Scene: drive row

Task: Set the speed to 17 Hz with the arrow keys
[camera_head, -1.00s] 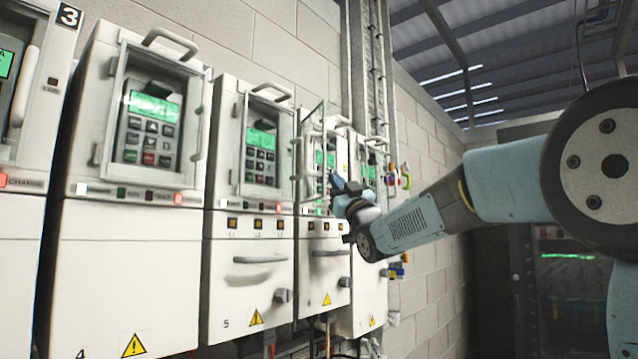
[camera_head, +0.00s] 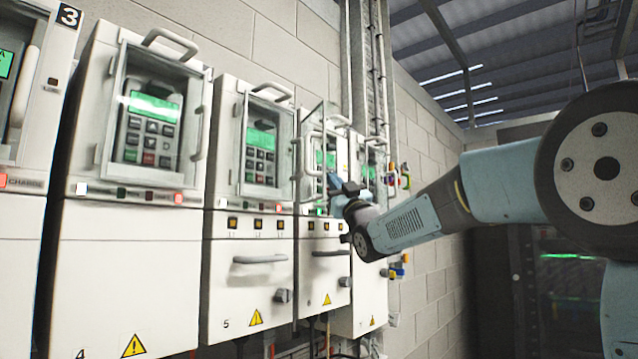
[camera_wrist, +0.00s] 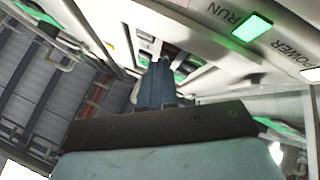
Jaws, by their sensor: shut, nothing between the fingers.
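My gripper (camera_head: 334,180) is shut and empty. It is at the front of a drive with its clear cover swung open (camera_head: 313,150), just right of drive 5. That drive's green display (camera_head: 325,159) shows just above the fingers, too small to read. The arrow keys cannot be made out; my gripper hides part of the keypad area. In the wrist view the blue fingers (camera_wrist: 157,82) are together and point up toward the panel. A lit green RUN lamp (camera_wrist: 252,27) is to their right. I cannot tell whether the fingertips touch a key.
Drive 5 (camera_head: 250,275) and drive 4 (camera_head: 125,270) stand to the left with green displays and handled covers. Another drive (camera_head: 370,300) stands to the right. The open cover and its handle are close to my gripper. A block wall (camera_head: 430,270) lies beyond.

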